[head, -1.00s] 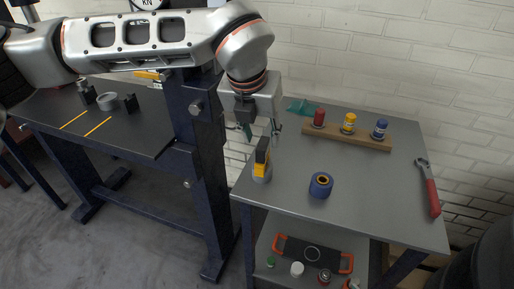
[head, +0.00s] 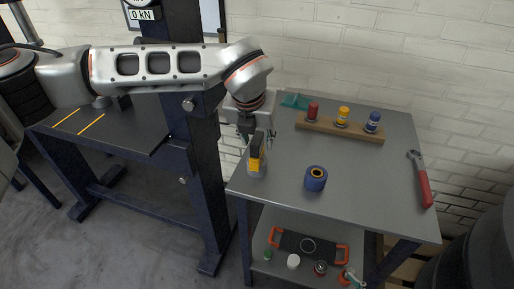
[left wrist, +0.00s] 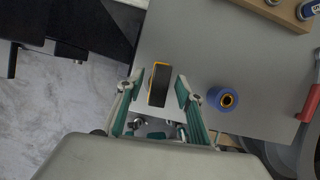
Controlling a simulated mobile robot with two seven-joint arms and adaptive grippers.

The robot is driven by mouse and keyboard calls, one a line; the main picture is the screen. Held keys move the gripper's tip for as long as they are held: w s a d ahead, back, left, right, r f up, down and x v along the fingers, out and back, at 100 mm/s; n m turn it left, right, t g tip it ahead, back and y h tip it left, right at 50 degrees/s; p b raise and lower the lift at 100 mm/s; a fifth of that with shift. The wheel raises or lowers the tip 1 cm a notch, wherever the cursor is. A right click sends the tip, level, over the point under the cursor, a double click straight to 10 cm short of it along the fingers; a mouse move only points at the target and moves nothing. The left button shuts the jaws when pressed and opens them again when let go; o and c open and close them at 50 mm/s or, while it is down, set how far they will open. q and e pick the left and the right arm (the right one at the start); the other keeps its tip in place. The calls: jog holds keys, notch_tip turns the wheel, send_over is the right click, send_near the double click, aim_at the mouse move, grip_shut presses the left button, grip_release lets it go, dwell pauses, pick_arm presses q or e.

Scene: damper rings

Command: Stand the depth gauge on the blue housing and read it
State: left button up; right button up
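The depth gauge (head: 256,160), yellow and black with a grey foot, stands upright near the left edge of the grey table. It also shows from above in the left wrist view (left wrist: 159,84). The blue housing (head: 316,178), a short cylinder with a yellow ring around its bore, stands on the table to the right of the gauge; it shows in the left wrist view (left wrist: 222,99) too. My left gripper (left wrist: 159,87) is open above the gauge, its green-lined fingers apart on either side of it, with visible gaps. My right gripper is not in view.
A wooden block (head: 340,130) at the back holds red, yellow and blue pieces. A red-handled wrench (head: 422,183) lies along the right edge. A teal item (head: 295,101) lies at the back left. The lower shelf holds an orange-handled tray (head: 309,235) and small containers.

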pick_arm(q)
grip_shut()
jog(key=shift+r, duration=0.1)
